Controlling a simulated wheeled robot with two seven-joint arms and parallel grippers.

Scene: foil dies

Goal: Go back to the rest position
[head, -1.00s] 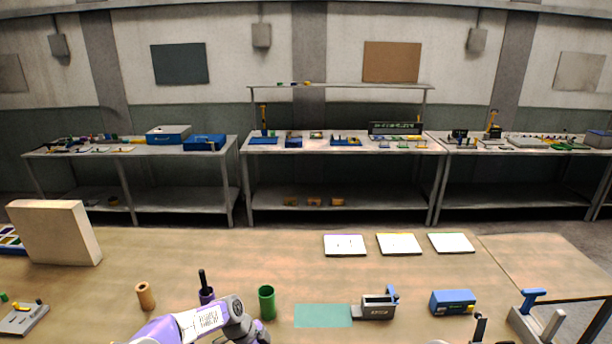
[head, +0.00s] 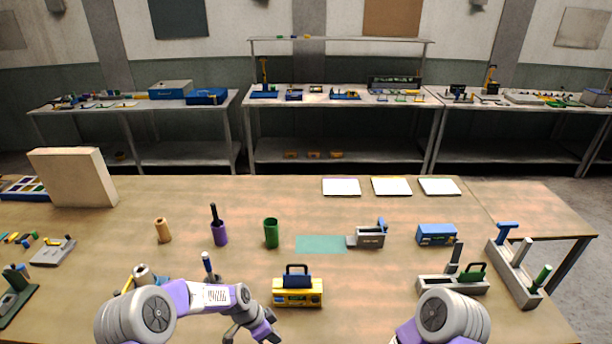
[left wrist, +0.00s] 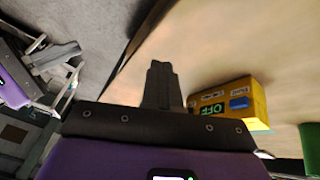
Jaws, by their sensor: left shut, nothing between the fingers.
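My left gripper (head: 262,333) is at the bottom of the head view, over the near part of the table (head: 370,290). It is left of and nearer than the yellow box with a dark handle (head: 297,292). In the left wrist view its dark fingers (left wrist: 161,88) are together with nothing between them. The yellow box (left wrist: 228,104) stands on the table to their right in that view. My right arm (head: 447,318) comes in at the bottom right of the head view; its gripper is outside that view.
A purple holder (head: 220,233), a green cup (head: 271,233), a grey fixture (head: 369,236) and a blue box (head: 436,234) stand mid-table. A grey rack (head: 452,285) is near my right arm. A beige block (head: 72,178) stands at left. Three white plates (head: 391,186) lie farther back.

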